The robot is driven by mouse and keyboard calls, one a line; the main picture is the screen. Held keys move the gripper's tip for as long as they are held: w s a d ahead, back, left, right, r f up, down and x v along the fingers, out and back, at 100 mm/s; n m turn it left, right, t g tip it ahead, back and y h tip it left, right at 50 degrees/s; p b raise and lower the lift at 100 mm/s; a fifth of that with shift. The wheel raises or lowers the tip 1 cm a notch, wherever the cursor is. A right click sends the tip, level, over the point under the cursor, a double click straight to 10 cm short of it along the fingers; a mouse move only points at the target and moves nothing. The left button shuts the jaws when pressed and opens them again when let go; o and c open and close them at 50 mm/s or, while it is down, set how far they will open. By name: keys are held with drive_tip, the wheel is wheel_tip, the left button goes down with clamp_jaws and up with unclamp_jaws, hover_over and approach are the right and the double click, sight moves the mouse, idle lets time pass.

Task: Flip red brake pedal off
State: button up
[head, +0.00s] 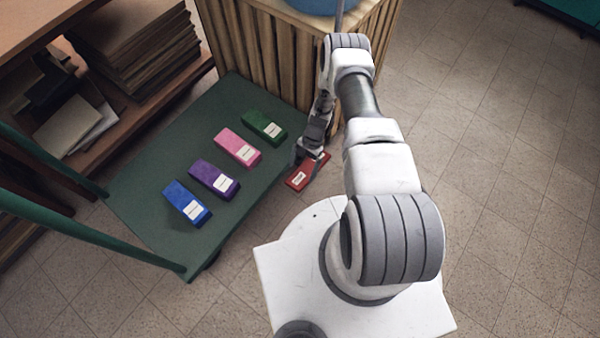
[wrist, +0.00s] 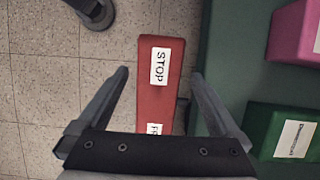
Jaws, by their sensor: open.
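The red brake pedal (head: 298,180) sticks out from the right edge of the green cart, low over the floor. In the wrist view the red pedal (wrist: 157,100) shows a white label reading STOP and a second label partly hidden by my gripper body. My gripper (head: 308,158) is at the pedal in the head view. In the wrist view my gripper (wrist: 160,78) is open, with one finger on each side of the pedal and a gap to each. Whether the fingertips are above or level with the pedal I cannot tell.
The green cart (head: 235,215) carries blue (head: 187,204), purple (head: 214,180), pink (head: 238,148) and green (head: 264,127) blocks. A wooden crate (head: 250,50) stands behind the pedal. A caster (wrist: 97,14) shows at the wrist view's top left. Tiled floor is clear at right.

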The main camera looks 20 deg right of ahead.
drive_tip(key=p+v, duration=0.3)
drive_tip(key=v, duration=1)
drive_tip(key=shift+s+r, duration=0.1)
